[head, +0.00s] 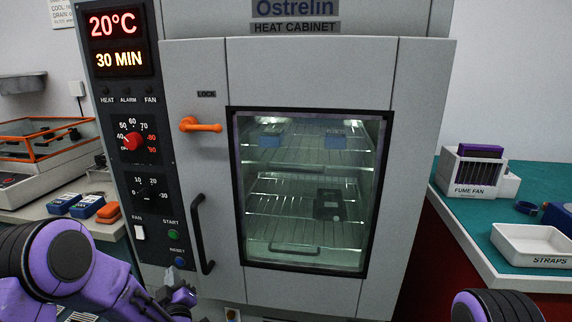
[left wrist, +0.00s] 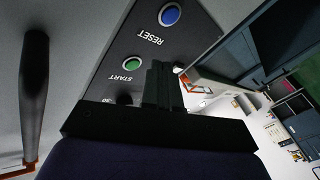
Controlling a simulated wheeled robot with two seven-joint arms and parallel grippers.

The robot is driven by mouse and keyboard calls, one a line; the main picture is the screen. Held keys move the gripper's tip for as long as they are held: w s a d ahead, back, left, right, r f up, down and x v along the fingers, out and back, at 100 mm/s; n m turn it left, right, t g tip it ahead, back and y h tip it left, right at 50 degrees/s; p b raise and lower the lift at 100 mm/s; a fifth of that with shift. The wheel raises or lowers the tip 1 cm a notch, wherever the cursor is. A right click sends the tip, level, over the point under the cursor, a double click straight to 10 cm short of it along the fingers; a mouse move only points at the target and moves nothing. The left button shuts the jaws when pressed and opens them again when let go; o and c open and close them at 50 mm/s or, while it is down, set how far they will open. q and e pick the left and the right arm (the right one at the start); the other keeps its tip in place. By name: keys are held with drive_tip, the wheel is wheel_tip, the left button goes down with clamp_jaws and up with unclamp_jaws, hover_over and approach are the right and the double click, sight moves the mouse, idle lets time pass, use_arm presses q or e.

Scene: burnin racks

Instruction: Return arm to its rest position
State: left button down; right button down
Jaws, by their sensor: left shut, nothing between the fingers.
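My left arm comes in from the lower left in the head view. Its left gripper (head: 180,299) is low in front of the heat cabinet (head: 190,80), below the blue RESET button (head: 180,261) and the green START button (head: 173,234). In the left wrist view the left gripper (left wrist: 160,75) is shut and empty, its fingers together in front of the control panel. The START button (left wrist: 131,63) and the RESET button (left wrist: 169,14) show close by there. My right arm (head: 495,305) shows only as a purple and black part at the bottom right. The right gripper is out of view.
The cabinet door is closed, with a black handle (head: 201,235) and an orange lock lever (head: 200,125). Items sit on racks behind its window (head: 310,190). A STRAPS tray (head: 530,245) and FUME FAN box (head: 472,170) stand on the right bench. The left bench holds small blue and orange boxes (head: 86,206).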

use_arm(q)
drive_tip(key=s+d+f+m+g+h+p, duration=0.25)
drive_tip(key=s+f+g+h, duration=0.2)
drive_tip(key=s+f, duration=0.65)
drive_tip(key=s+f+m+g+p, duration=0.1)
drive_tip(key=s+f+g+p, duration=0.1)
drive_tip(key=s, duration=1.1)
drive_tip(key=s+f+m+g+p, duration=0.1)
drive_tip(key=s+f+g+p, duration=0.2)
drive_tip(key=s, duration=1)
drive_tip(key=f+g+h, duration=0.1)
drive_tip(key=g, duration=0.2)
drive_tip(key=shift+d+g, duration=0.3)
drive_tip(key=shift+g, duration=0.05)
